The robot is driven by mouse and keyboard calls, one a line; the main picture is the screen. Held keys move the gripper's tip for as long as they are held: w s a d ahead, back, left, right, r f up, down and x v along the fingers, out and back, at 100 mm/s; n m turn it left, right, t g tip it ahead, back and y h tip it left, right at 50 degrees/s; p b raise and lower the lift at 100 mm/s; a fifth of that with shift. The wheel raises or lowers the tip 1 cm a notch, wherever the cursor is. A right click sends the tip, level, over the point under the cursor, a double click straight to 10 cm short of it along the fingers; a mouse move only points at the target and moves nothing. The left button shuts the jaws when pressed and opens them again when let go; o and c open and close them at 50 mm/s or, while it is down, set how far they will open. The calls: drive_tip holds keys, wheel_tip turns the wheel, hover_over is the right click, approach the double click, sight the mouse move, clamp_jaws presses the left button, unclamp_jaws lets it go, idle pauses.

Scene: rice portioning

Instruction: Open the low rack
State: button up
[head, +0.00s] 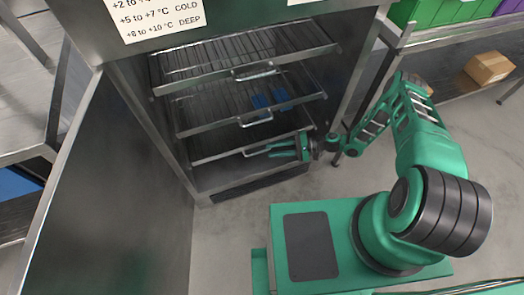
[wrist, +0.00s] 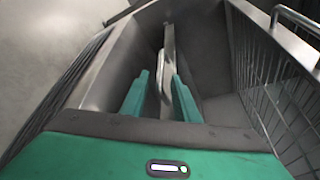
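The low rack (head: 215,154) is the lowest of three wire racks in an open steel cabinet. Its front bar carries a handle (head: 250,152), partly hidden by my gripper. My gripper (head: 270,150) is at the front of this rack, reaching in from the right. In the wrist view, the two green fingers (wrist: 160,97) are apart, with a pale metal bar (wrist: 166,70), seemingly the handle, between them. A gap shows beside the bar, and I cannot tell whether either finger touches it.
The middle rack (head: 190,125) holds blue items (head: 270,100); the top rack (head: 175,83) is above it. The cabinet door (head: 110,180) stands open at left. A cardboard box (head: 488,68) is on a shelf at right. Clear floor (head: 225,215) lies before the cabinet.

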sight(262, 151)
drive_tip(key=x, duration=0.6)
drive_tip(key=shift+d, duration=0.15)
clamp_jaws()
